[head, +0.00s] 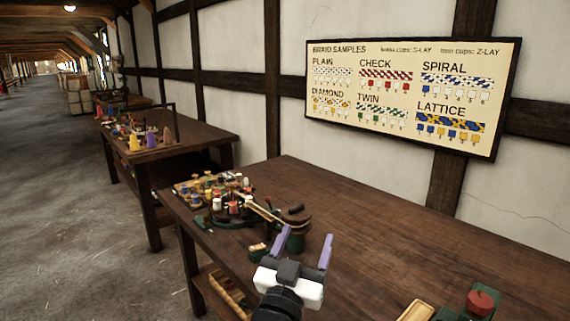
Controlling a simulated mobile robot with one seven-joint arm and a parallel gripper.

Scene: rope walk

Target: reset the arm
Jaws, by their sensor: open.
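My gripper (304,250) is in the lower middle of the head view, above the near wooden table (390,220). It has a white body and two purple-grey fingers. The fingers are spread apart with nothing between them.
A red-topped green item (481,302) stands at the front right. A second table (190,147) with coloured cones stands farther left. A braid samples board (410,92) hangs on the wall. The floor (60,200) at left is open.

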